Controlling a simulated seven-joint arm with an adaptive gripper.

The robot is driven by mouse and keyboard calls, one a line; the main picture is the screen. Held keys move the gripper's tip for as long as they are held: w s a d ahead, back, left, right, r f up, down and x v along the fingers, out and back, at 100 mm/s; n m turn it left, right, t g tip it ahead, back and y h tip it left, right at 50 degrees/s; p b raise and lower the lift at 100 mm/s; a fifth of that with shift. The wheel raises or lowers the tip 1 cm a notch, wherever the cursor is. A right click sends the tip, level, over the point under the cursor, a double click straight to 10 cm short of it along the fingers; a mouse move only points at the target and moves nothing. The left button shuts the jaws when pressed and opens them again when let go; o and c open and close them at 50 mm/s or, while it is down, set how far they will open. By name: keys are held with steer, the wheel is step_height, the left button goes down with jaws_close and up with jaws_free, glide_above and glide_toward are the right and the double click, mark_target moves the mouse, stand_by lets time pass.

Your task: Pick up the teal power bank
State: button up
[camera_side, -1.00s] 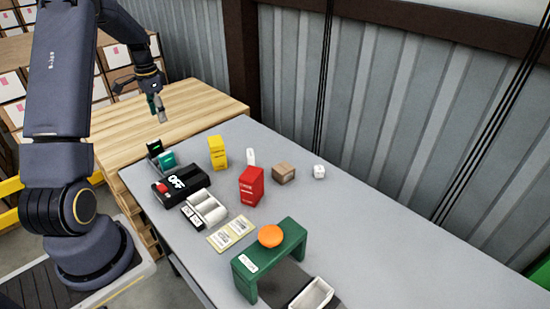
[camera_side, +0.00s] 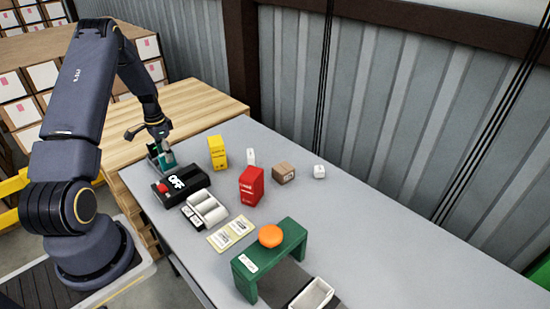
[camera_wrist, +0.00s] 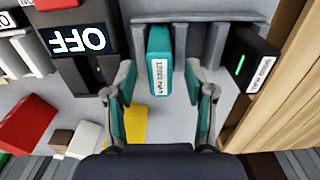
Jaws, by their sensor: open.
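The teal power bank (camera_wrist: 160,62) stands upright in a slot of a grey rack (camera_wrist: 215,15) in the wrist view, with a white label on its near face. In the side view the teal power bank (camera_side: 168,160) is partly hidden by my gripper (camera_side: 163,148). In the wrist view my gripper (camera_wrist: 160,92) is open, with one finger on each side of the teal power bank's lower end. Nothing is held. I cannot tell whether the fingers touch it.
A black power bank (camera_wrist: 247,60) stands in the rack to the right. A black box marked OFF (camera_side: 184,186) is close by. A yellow box (camera_side: 217,152), a red box (camera_side: 251,186) and a green stand (camera_side: 285,250) are further off. The table's right side is clear.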

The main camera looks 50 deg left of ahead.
steer(key=shift+f, duration=0.9)
steer(key=shift+c, duration=0.4)
jaws_close()
